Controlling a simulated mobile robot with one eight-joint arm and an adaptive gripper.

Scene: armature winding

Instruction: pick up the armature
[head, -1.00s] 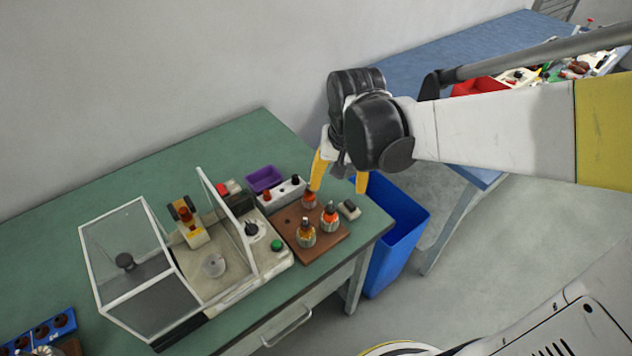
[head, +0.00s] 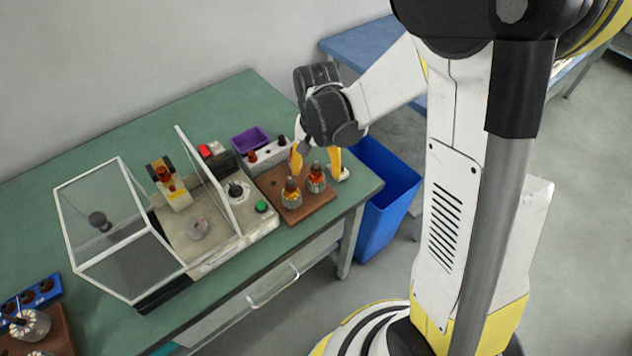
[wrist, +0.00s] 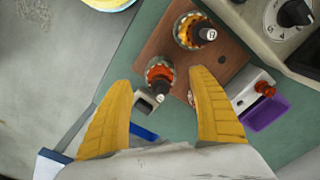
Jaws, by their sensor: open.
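Two armatures with orange-copper windings and dark shafts, one on the left (head: 291,192) and one on the right (head: 316,178), stand upright on a brown wooden board (head: 299,214). They also show in the wrist view, one near the fingertips (wrist: 160,70) and one farther off (wrist: 187,30). My gripper (head: 315,174) is open and empty above the right part of the board. In the wrist view its yellow fingers (wrist: 158,78) spread to either side of the nearer armature, apart from it. A third armature, seen earlier, is largely hidden by my gripper.
A machine with a clear guard (head: 120,225) stands left of the board. A purple bin (head: 251,140) and a white block with posts (head: 268,156) lie behind it. A small grey block (wrist: 144,101) is close to one finger. A blue waste bin (head: 387,200) stands beside the green table (head: 110,150).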

